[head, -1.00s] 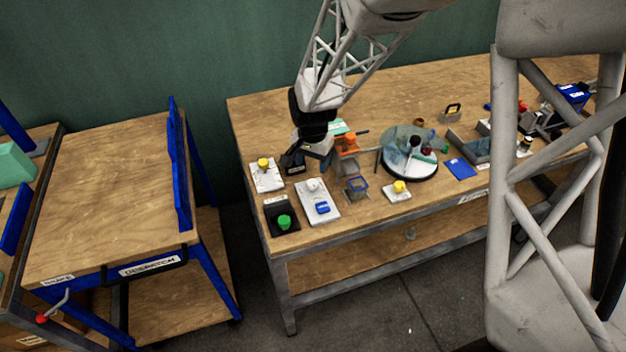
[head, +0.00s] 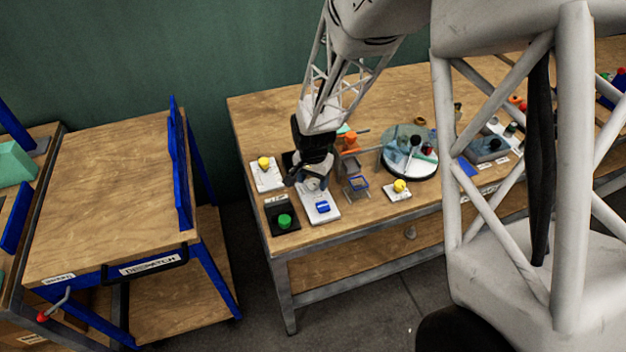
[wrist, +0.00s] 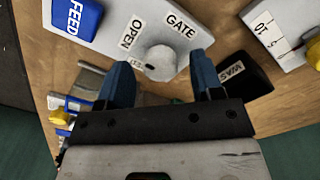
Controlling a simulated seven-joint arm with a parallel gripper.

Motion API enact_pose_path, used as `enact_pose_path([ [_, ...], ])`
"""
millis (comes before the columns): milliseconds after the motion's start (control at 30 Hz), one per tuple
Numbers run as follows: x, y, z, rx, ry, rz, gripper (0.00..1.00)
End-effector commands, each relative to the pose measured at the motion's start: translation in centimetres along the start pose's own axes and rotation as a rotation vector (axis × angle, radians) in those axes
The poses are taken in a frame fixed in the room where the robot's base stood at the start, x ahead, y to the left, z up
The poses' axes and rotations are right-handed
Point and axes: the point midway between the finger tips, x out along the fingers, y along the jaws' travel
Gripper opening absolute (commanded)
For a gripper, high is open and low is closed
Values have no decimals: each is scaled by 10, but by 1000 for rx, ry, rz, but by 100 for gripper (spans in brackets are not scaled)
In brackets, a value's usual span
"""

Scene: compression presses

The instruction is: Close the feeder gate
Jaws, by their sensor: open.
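The white gate panel (head: 323,216) lies on the bench in the head view. The wrist view shows the panel (wrist: 113,22) with GATE and OPEN labels and a partly hidden third label. Its round pale knob (wrist: 160,62) sits between the fingertips of my gripper (wrist: 163,76). The fingers are open, one on each side of the knob; I cannot tell whether they touch it, nor which label the knob points to. The blue FEED button (wrist: 73,17) is on the same panel.
A black box labelled WAS... (wrist: 245,75) is close beside the right finger.

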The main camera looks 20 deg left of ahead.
Motion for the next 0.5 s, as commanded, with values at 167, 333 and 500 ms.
enact_pose_path([
  [167, 5, 0, 0, 0, 1, -1, 60],
  [333, 5, 0, 0, 0, 1, -1, 60],
  [500, 5, 0, 0, 0, 1, -1, 51],
])
